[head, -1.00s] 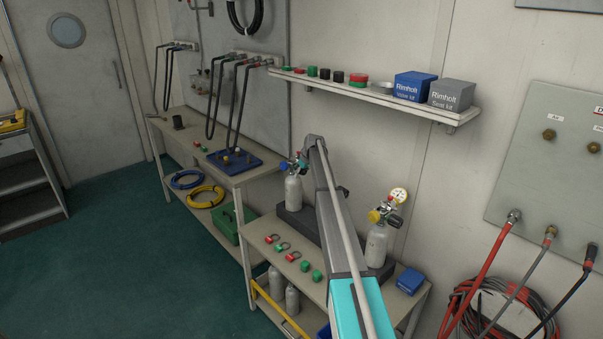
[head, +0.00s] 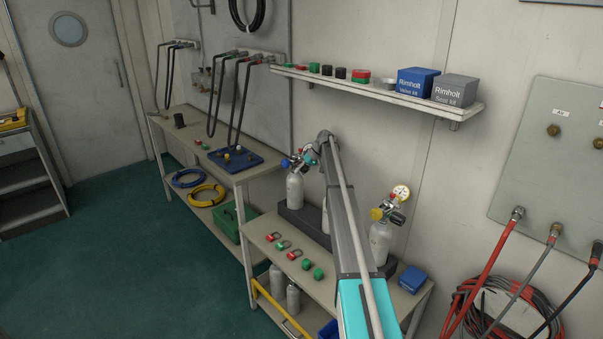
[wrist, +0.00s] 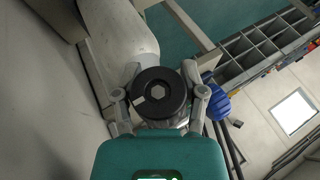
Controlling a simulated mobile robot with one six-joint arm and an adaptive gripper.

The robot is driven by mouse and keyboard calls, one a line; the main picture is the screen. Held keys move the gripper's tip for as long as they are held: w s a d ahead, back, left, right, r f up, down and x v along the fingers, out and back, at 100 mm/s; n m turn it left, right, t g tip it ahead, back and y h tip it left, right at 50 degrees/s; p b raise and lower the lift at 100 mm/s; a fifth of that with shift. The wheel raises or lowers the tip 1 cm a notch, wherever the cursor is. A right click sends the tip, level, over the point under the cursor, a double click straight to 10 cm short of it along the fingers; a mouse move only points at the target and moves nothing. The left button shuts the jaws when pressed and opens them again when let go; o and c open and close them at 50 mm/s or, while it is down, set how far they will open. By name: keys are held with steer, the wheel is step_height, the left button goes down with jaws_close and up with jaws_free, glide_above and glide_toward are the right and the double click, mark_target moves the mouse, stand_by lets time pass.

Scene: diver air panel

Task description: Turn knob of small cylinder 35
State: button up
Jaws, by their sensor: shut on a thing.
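Three small grey cylinders stand in a dark rack on the bench; I cannot read a number 35 on any. The left cylinder (head: 295,190) has a blue knob (head: 287,163) on its valve. The middle one (head: 325,216) is mostly hidden behind my arm. The right one (head: 380,243) carries a gauge and a yellow knob. My gripper (head: 309,156) is at the left cylinder's valve. In the wrist view its fingers sit on both sides of a round black knob (wrist: 158,93) with a hexagonal centre and are shut on it. The blue knob shows just right of the fingers (wrist: 216,103).
The wall shelf (head: 385,94) with boxes and caps is above the cylinders. Padlocks and green caps (head: 307,265) lie on the bench front. Hoses hang on the right wall panel (head: 550,150). The green floor at left is clear.

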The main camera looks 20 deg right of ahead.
steer(key=o, duration=1)
steer(key=shift+o, duration=0.2)
